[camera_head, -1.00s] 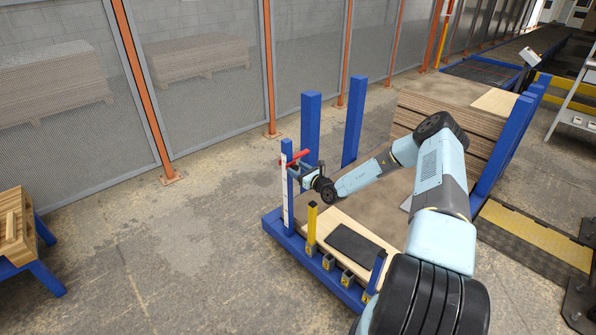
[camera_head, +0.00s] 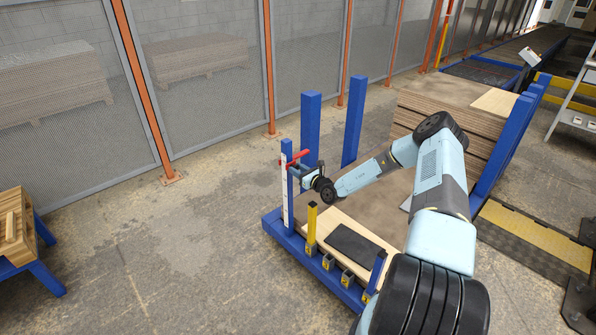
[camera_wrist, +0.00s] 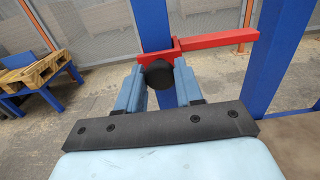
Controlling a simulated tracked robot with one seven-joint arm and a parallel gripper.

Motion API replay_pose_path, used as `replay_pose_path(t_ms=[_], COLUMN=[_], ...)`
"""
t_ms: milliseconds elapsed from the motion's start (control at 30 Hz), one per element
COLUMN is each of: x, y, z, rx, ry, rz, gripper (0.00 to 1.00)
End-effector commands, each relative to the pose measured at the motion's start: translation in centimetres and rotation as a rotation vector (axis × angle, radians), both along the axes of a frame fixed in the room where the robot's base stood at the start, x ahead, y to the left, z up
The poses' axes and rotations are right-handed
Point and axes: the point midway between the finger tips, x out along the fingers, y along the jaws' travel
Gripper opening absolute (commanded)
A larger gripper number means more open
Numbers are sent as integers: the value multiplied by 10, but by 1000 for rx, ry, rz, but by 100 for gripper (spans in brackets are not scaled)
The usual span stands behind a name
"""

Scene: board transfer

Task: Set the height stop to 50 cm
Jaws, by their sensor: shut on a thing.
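The red height stop (camera_head: 297,157) sits near the top of a blue post (camera_head: 285,207) with a white scale strip (camera_head: 285,202) on its side. The scale's markings are too small to read. In the wrist view the red stop (camera_wrist: 217,40) has an arm reaching right and a black round knob (camera_wrist: 158,74) facing me. My gripper (camera_head: 304,172) is at the post. In the wrist view the fingers of my gripper (camera_wrist: 159,85) are shut on the knob, one on each side.
A yellow post (camera_head: 311,228) and a dark board (camera_head: 352,245) on a pale board are in the blue frame. Taller blue posts (camera_head: 353,122) stand behind. A board stack (camera_head: 450,115) is at right. Open concrete floor lies left.

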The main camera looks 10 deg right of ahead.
Motion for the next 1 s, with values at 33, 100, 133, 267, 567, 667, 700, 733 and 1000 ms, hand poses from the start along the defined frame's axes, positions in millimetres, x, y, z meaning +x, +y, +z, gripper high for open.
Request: replay_pose_path(t_ms=[33,100,133,267,567,667,700,733,1000], x=[1,1,1,1,1,1,1,1,0], y=[-2,-2,-2,-2,-2,-2,-2,-2,-1], z=[0,0,0,-8,-41,-40,-40,-40,-40], rx=[-1,-1,-1,-1,-1,-2,-2,-2,-1], ry=[-1,-1,-1,1,0,-1,-1,-1,-1], rz=[-3,-3,-3,-4,-3,-4,-3,-4,-2], gripper=[0,0,0,0,0,0,0,0,58])
